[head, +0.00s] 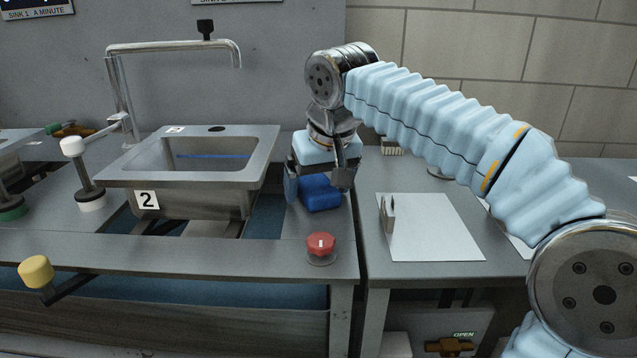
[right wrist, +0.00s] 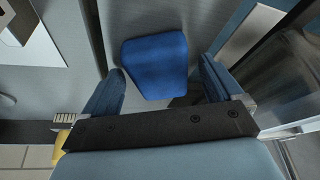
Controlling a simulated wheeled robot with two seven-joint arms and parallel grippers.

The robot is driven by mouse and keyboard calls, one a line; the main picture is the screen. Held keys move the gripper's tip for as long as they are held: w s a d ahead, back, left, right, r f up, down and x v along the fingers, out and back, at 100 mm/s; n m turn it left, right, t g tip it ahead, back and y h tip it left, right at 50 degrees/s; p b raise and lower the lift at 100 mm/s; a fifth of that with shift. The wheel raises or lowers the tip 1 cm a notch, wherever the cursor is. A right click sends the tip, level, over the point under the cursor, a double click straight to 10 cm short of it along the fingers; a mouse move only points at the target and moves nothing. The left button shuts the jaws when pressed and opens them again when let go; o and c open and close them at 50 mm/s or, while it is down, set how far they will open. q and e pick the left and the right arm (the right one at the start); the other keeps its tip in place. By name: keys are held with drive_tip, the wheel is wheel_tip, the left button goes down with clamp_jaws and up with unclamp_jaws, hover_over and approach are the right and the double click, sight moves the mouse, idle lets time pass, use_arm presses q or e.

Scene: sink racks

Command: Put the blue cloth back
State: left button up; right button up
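The blue cloth (head: 321,194) looks like a thick folded pad on the grey counter, right of sink 2. My right gripper (head: 316,182) is pointed down right over it. In the right wrist view the cloth (right wrist: 153,62) lies just beyond the fingertips, between the lines of the two blue-padded fingers (right wrist: 160,82). The fingers are apart, with a gap visible on both sides of the cloth. Whether either finger touches it I cannot tell. My left gripper is not in view.
The sink basin (head: 262,160), marked 2, stands left of the gripper under a bent faucet (head: 172,46). A red button (head: 321,246) sits in front of the cloth. A white sheet (head: 435,230) with a small metal holder (head: 387,214) lies to the right. A yellow-knobbed lever (head: 36,271) is at the front left.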

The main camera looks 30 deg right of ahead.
drive_tip(key=shift+r, duration=0.1)
drive_tip(key=shift+r, duration=0.25)
drive_tip(key=p+v, duration=0.1)
drive_tip(key=v, duration=1)
drive_tip(key=shift+s+r+p, duration=0.2)
drive_tip(key=shift+r+p, duration=0.1)
drive_tip(key=shift+p, duration=0.1)
drive_tip(key=shift+f, duration=0.1)
idle(0.5)
